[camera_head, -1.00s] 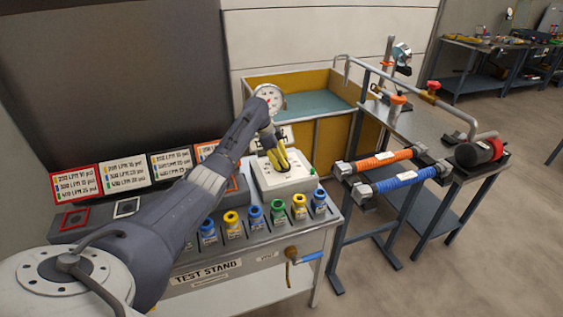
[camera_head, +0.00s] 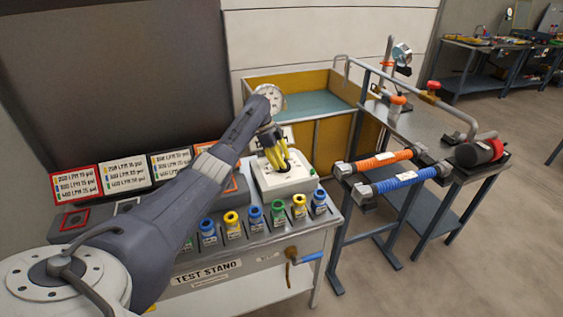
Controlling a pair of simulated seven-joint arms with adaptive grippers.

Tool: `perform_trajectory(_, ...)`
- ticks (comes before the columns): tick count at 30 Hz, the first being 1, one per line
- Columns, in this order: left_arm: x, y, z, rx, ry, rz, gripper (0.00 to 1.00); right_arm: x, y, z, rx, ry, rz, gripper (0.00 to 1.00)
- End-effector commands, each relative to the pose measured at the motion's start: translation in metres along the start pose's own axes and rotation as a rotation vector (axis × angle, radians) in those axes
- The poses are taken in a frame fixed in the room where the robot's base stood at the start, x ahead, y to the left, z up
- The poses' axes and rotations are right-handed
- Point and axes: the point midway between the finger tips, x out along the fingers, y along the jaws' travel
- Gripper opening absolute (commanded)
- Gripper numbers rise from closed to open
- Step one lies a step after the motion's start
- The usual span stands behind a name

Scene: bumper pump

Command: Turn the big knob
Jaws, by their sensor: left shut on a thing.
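The big knob (camera_head: 285,166) is a dark piece on top of a white control box (camera_head: 287,184) at the right end of the test stand. Most of it is hidden behind the fingers. My left gripper (camera_head: 279,163) has yellow fingers and reaches down onto the knob from above. It is shut on the knob. My right gripper does not show in this view.
Blue, yellow and green fittings (camera_head: 254,217) line the front of the test stand (camera_head: 253,254). Label cards (camera_head: 125,173) stand behind. A yellow-walled bin (camera_head: 336,125) is behind the box. Orange and blue hoses (camera_head: 400,180) lie on a rack to the right.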

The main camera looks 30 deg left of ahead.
Motion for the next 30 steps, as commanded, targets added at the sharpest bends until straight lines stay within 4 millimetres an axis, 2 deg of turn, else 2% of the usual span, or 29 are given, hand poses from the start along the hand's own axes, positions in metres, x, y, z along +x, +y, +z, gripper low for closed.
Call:
perform_trajectory(1,0.002,0.001,-0.002,0.001,0.003,0.002,0.02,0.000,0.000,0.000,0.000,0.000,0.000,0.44)
perform_trajectory(2,0.002,0.001,-0.002,0.001,0.003,0.002,0.34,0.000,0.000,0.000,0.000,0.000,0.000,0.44)
perform_trajectory(9,0.001,0.000,-0.001,0.000,0.002,0.001,0.62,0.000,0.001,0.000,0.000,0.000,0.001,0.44)
perform_trajectory(20,-0.004,0.000,-0.001,0.000,0.001,-0.001,0.63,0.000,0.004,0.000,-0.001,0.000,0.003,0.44)
perform_trajectory(23,-0.014,-0.001,-0.001,0.000,0.000,-0.002,0.63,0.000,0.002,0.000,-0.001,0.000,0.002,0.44)
perform_trajectory(30,-0.055,-0.001,-0.001,0.001,0.001,-0.003,0.63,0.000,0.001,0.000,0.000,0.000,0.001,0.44)
